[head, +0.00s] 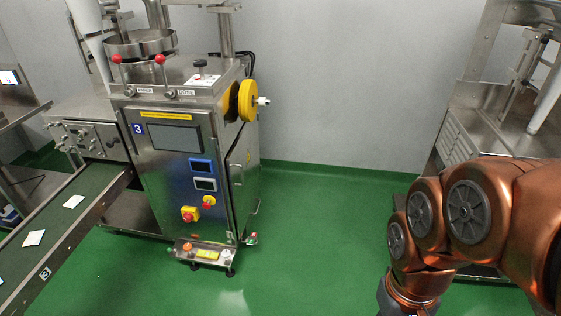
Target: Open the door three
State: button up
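The packing machine marked with a blue "3" label (138,129) stands left of centre in the head view. It is a steel cabinet with a dark screen (175,138) on its front. A steel door (238,180) is on its right side, with a handle at its front edge; it looks closed, though the side is seen at a steep angle. My copper-coloured arm is at the lower right, well apart from the machine. My gripper is out of the picture.
A green conveyor (62,220) with white teabag packets runs along the left. A small control box (203,254) sits at the machine's foot. A yellow wheel (247,100) juts from its upper right side. Another steel machine (478,130) stands at right. Green floor (310,230) between is clear.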

aim_at(244, 167)
jog(key=z, duration=0.15)
jog(key=i, duration=0.6)
jog(key=u, duration=0.55)
jog(key=i, duration=0.65)
jog(key=u, duration=1.7)
